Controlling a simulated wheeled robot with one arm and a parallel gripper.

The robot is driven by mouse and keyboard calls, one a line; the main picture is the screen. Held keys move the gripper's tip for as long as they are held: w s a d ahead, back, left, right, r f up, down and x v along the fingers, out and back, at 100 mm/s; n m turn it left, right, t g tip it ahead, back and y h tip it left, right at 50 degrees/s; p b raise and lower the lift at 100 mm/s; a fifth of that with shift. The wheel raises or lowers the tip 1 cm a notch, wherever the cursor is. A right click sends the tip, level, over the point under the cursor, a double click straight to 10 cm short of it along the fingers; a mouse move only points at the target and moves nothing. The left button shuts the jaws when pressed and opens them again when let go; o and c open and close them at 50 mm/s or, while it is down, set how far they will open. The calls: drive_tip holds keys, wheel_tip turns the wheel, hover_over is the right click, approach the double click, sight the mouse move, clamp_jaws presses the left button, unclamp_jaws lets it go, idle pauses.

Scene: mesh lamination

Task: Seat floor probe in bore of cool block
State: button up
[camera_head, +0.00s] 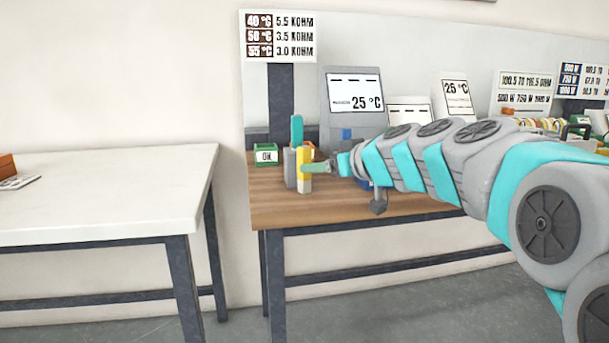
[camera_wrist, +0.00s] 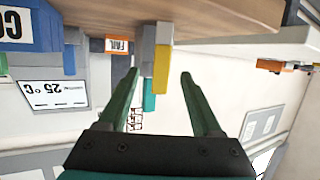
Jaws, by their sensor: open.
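My gripper (camera_head: 318,168) is open, its green fingers pointing at a holder on the wooden table. The yellow piece (camera_head: 304,172) is beside a grey upright block (camera_head: 290,167), with a teal upright piece (camera_head: 297,130) above. I cannot tell which of these is the floor probe. A blue block (camera_wrist: 32,25) with cut-off lettering is at the wrist view's left edge and may be the cool block. Its bore is not visible.
A green-framed sign box (camera_head: 265,155) stands left of the holder. An orange FAIL box (camera_wrist: 117,45) is close by in the wrist view. A grey display reading 25 °C (camera_head: 354,98) stands behind.

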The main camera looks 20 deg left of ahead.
drive_tip(key=x, duration=0.2)
drive_tip(key=p+x, duration=0.1)
drive_tip(key=shift+w+a+r, duration=0.1)
drive_tip(key=shift+a+r, duration=0.1)
drive_tip(key=shift+a, duration=0.2)
drive_tip(key=shift+w+a+f, duration=0.3)
drive_tip(key=shift+w+a, duration=0.05)
drive_tip(key=shift+a, duration=0.15)
clamp_jaws()
